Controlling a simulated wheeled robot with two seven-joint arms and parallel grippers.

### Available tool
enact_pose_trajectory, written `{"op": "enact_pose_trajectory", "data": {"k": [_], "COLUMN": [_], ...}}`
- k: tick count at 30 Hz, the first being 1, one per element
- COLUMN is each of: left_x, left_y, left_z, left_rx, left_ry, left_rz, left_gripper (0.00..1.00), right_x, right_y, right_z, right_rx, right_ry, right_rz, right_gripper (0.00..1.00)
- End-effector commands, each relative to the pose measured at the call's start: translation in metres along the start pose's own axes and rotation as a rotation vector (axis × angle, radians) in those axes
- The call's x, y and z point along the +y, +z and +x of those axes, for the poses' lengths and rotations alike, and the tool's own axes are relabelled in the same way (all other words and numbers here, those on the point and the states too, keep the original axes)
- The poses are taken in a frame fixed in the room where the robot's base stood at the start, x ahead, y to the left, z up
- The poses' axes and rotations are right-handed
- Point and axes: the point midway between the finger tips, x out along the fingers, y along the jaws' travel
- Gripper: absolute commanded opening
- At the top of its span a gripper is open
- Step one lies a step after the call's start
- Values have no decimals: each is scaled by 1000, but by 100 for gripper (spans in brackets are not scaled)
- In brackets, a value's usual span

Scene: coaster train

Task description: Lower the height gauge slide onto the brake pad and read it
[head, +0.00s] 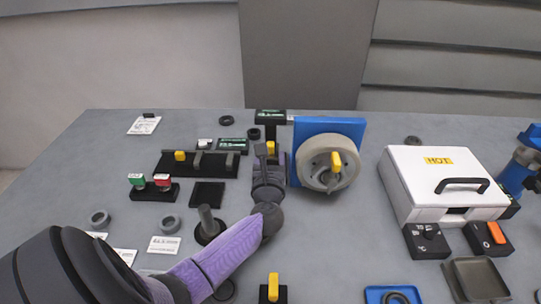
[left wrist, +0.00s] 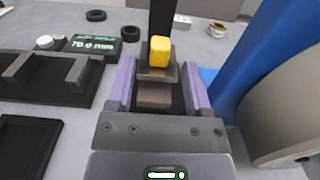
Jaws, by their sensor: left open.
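The height gauge has a dark upright column and a slide with a yellow knob (left wrist: 160,50), which also shows in the head view (head: 270,148). My left gripper (left wrist: 158,78) is open, its purple fingers on either side of the slide area, with the knob between and just beyond them. I cannot tell whether they touch it. A brownish block (left wrist: 153,96), probably the brake pad, lies below the slide between the fingers. In the head view my left gripper (head: 269,162) partly hides the gauge. A display (left wrist: 92,44) left of the gauge seems to read 70.0 mm. My right gripper is not in view.
A blue panel with a round beige wheel (head: 312,158) stands close right of my left gripper. A black rack (head: 200,170) lies to the left. A white box marked HOT (head: 420,165) stands at the right. Grey rings (head: 100,217) and cards lie at the front left.

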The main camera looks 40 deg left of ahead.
Motion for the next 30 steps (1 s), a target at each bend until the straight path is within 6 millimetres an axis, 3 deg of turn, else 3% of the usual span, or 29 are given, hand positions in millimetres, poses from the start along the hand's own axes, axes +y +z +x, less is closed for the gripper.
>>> {"op": "enact_pose_trajectory", "data": {"k": [4, 12, 21, 30], "left_x": [0, 0, 0, 0], "left_y": [-2, 0, 0, 0], "left_z": [20, 23, 23, 23], "left_rx": [0, 0, 0, 1], "left_ry": [0, 0, 0, 0], "left_rz": [0, -1, -1, -1], "left_gripper": [65, 65, 1, 0], "right_x": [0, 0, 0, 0], "right_y": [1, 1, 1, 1], "right_z": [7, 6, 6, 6], "right_rx": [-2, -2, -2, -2], "right_ry": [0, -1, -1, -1], "right_rz": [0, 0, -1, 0], "right_gripper": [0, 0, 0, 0]}}
